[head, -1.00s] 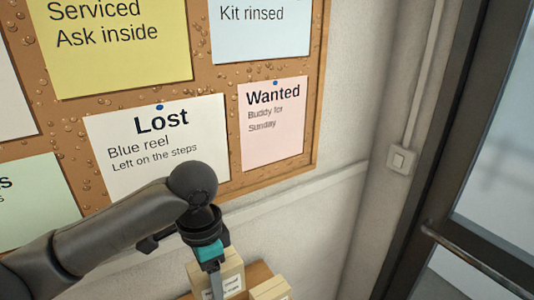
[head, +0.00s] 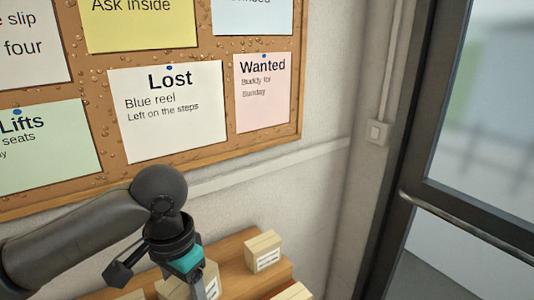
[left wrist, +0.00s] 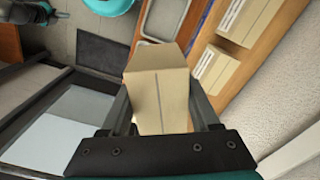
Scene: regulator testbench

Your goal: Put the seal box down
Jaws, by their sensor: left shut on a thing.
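My left gripper (left wrist: 160,103) is shut on a plain beige cardboard box, the seal box (left wrist: 160,88), which sits between its two fingers in the left wrist view. In the head view my left gripper (head: 200,284) points down at the bottom. A beige box with a white label (head: 176,290) shows beside the fingers there, partly hidden and cut off by the frame edge. The underside of the held box is hidden, and I cannot tell its gap to the wooden shelf.
The wooden shelf (head: 232,248) runs along the wall under a cork notice board (head: 205,172). A labelled beige box (head: 263,251) stands on it. The left wrist view shows several beige boxes and a grey tray (left wrist: 166,17). A glass door (head: 480,110) is at the right.

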